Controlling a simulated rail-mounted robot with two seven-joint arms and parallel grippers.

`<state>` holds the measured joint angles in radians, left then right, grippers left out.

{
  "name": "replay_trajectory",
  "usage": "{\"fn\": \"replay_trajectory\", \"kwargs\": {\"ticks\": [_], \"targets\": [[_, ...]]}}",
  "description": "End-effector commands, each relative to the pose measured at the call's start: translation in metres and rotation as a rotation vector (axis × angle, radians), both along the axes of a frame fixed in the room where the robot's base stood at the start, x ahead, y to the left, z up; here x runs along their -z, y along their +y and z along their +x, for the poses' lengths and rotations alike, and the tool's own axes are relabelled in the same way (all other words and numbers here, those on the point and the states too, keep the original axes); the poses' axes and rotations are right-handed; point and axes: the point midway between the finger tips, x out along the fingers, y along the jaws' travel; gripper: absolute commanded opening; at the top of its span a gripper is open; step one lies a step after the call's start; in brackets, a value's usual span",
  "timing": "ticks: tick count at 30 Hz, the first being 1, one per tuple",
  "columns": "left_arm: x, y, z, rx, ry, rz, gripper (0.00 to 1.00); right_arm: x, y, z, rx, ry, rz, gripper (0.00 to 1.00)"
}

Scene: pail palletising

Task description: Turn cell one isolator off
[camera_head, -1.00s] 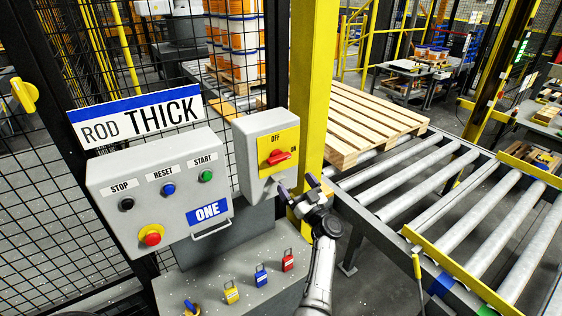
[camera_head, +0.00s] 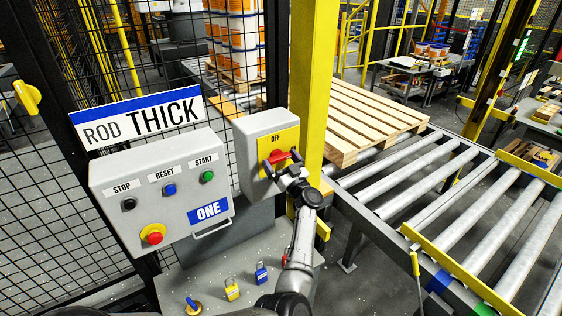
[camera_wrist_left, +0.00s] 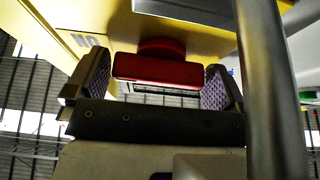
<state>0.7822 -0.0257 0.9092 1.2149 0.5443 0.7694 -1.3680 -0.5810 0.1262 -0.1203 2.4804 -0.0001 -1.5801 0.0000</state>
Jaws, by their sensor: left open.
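The cell one isolator is a grey box (camera_head: 247,143) with a yellow plate (camera_head: 291,136) and a red handle (camera_head: 280,157). It stands right of the control box (camera_head: 150,200) labelled ONE. The handle lies across the plate, roughly level, below the OFF mark. My left gripper (camera_head: 282,163) is at the handle, jaws open, one finger at each end. The ON lettering (camera_wrist_left: 88,40) shows upside down there. My right gripper is not in view.
Blue (camera_head: 261,272) and yellow (camera_head: 232,288) padlocks stand on the grey ledge below. A yellow post (camera_head: 313,80) rises just right of the isolator. A roller conveyor (camera_head: 440,190) with a wooden pallet (camera_head: 365,118) lies farther right. Mesh fence is behind.

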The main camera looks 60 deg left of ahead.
Motion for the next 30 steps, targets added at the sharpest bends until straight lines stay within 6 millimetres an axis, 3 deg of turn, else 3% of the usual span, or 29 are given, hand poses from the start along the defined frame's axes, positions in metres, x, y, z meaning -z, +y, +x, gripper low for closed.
{"fn": "replay_trajectory", "kwargs": {"ticks": [2, 12, 22, 30], "targets": [[0.000, 0.000, 0.000, 0.000, 0.000, 0.000, 1.00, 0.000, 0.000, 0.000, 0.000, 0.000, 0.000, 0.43], [0.000, 0.000, 0.000, 0.000, 0.000, 0.000, 0.67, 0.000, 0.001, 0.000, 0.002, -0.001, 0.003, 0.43], [0.002, -0.001, 0.001, 0.001, -0.062, 0.001, 0.67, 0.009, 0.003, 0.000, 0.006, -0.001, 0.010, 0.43], [0.004, -0.001, 0.002, 0.001, -0.271, 0.005, 0.67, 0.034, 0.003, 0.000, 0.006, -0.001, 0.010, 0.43]]}}
